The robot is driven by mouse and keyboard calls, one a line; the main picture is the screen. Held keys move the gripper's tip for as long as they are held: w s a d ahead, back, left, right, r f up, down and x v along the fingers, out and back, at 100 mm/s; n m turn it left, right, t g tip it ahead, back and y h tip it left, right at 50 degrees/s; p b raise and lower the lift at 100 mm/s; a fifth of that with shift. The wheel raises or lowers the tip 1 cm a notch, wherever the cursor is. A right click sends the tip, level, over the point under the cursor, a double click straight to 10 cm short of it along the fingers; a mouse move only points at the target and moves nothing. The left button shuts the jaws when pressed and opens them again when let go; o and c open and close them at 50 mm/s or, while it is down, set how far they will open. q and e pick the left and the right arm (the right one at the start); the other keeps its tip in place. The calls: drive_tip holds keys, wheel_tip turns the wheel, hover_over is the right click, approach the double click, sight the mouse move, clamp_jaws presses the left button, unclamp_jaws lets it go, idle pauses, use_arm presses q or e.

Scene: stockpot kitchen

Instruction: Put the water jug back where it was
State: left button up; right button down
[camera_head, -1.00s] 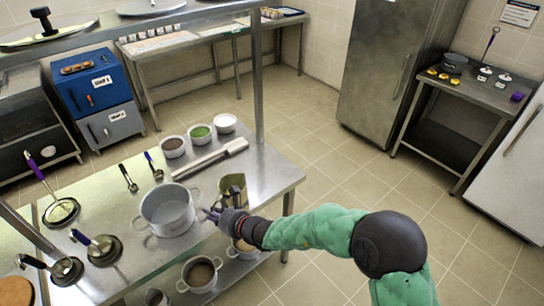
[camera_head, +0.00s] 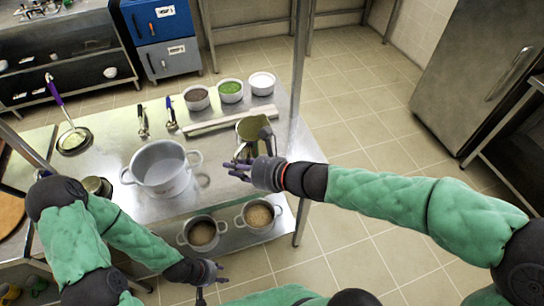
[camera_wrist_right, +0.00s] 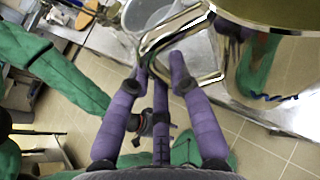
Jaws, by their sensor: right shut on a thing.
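The water jug (camera_head: 252,128) is a shiny brass-coloured metal pitcher at the right end of the steel counter, right of the big pot. My right gripper (camera_head: 243,168) is at its handle; in the right wrist view, my purple fingers (camera_wrist_right: 160,78) are closed on the bent metal handle (camera_wrist_right: 176,36) of the jug (camera_wrist_right: 270,60). I cannot tell whether the jug's base touches the counter. My left gripper (camera_head: 214,274) is low in the head view, apart from the jug, in front of the counter; its finger opening is unclear.
A large grey pot (camera_head: 160,168) stands on the steel counter (camera_head: 215,180), left of the jug. Behind are three bowls (camera_head: 230,90) and a long flat bar (camera_head: 230,120). An upright post (camera_head: 300,80) stands close right of the jug. Two smaller pots (camera_head: 202,232) sit on the lower shelf.

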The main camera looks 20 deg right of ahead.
sight(252, 152)
drive_tip(key=w+d+f, duration=0.1)
drive_tip(key=w, duration=0.1)
drive_tip(key=w+d+f+b, duration=0.1)
drive_tip(key=w+d+f, duration=0.1)
drive_tip(key=w+d+f+b, duration=0.1)
drive_tip(key=w+d, duration=0.1)
drive_tip(key=w, duration=0.1)
drive_tip(key=shift+d+f, duration=0.2)
drive_tip(key=shift+d, duration=0.05)
drive_tip(key=w+d+f+b, duration=0.1)
drive_tip(key=f, duration=0.1)
drive_tip(key=w+f+b, duration=0.1)
drive_tip(key=f+b, duration=0.1)
drive_tip(key=f, duration=0.1)
drive_tip(key=w+d+f+b, duration=0.1)
drive_tip(key=f, duration=0.2)
drive_tip(key=shift+w+d, duration=0.3)
drive_tip(key=shift+w, duration=0.05)
drive_tip(key=shift+f, duration=0.2)
drive_tip(key=shift+b, duration=0.35)
drive_tip(key=shift+f, duration=0.2)
drive_tip(key=c, duration=1.1)
unclamp_jaws()
drive_tip(key=shift+c, duration=0.2)
